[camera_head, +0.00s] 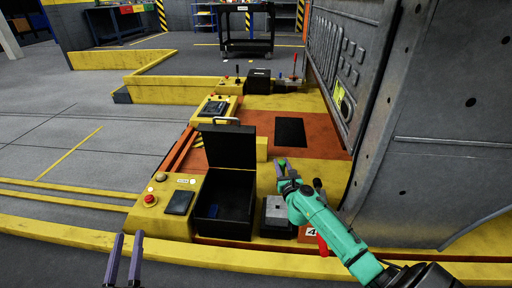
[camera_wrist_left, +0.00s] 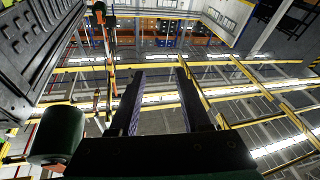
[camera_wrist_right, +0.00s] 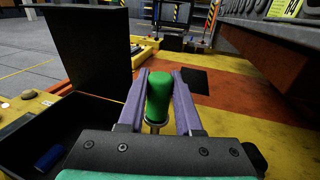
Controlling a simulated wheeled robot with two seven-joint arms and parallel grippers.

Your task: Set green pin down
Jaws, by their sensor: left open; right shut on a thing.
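The green pin (camera_wrist_right: 158,97) stands upright between the purple fingers of my right gripper (camera_wrist_right: 160,100), which is shut on it. Its lower metal part shows just below the green handle in the right wrist view; its tip is hidden. In the head view my right gripper (camera_head: 287,178) is above the grey metal block, right of the open black box, and the green top of the pin (camera_head: 281,163) barely shows. My left gripper (camera_head: 124,258) is open and empty at the bottom left, in front of the yellow edge.
The open black box (camera_head: 229,147) holds a blue item (camera_head: 213,211). A control panel with a red button (camera_head: 150,199) stands left of it. A grey block (camera_head: 275,216) and a red handle (camera_head: 322,243) are by my right arm. A tall grey wall (camera_head: 440,130) bounds the right.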

